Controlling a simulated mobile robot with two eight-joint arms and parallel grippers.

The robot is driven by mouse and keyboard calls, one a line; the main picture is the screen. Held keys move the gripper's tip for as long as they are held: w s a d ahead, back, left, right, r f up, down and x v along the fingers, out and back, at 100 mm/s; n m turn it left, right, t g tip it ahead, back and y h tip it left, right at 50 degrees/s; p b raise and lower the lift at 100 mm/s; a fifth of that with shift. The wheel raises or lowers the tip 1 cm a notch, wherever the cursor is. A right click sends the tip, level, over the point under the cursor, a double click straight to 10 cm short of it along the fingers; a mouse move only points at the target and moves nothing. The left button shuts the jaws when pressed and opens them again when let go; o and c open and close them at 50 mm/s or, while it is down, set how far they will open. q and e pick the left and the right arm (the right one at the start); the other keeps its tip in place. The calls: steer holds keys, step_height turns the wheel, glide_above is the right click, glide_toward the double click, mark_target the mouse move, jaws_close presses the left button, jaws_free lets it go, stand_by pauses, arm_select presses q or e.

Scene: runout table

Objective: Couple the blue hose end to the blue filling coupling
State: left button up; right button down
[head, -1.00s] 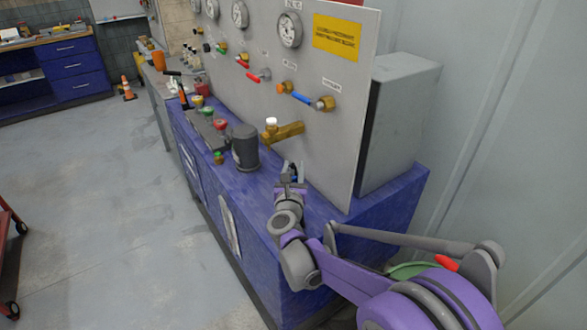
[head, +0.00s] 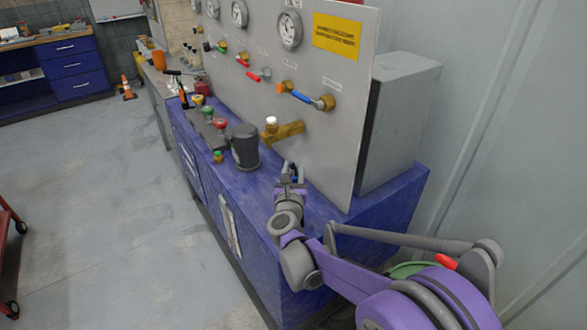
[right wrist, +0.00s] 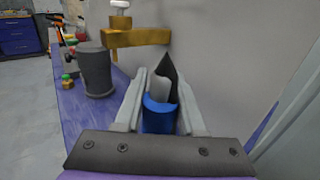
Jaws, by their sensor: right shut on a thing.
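My right gripper (head: 291,172) is above the near part of the blue bench, close to the gauge panel. In the right wrist view my right gripper (right wrist: 153,78) is shut on the blue hose end (right wrist: 160,116), a blue collar with a grey and black part beyond it. In the head view the fingers mostly hide the hose end. A blue-handled fitting (head: 298,97) with a grey metal end sits on the panel, above and beyond the gripper. I cannot tell for certain that it is the blue filling coupling. My left gripper is out of view.
A brass arm with a white cap (head: 284,131) juts from the panel near the gripper. A dark grey cylinder (head: 245,147) stands on the bench (head: 262,185) beside it. A grey box (head: 410,110) stands behind the panel (head: 345,115).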

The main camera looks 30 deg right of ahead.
steer(key=shift+f+b, duration=1.35)
steer(key=shift+f, duration=0.8)
steer(key=shift+c, duration=2.1)
jaws_free()
steer(key=shift+s+a, duration=0.1)
steer(key=v, duration=1)
steer(key=shift+s+a, duration=0.2)
steer(key=shift+s, duration=0.05)
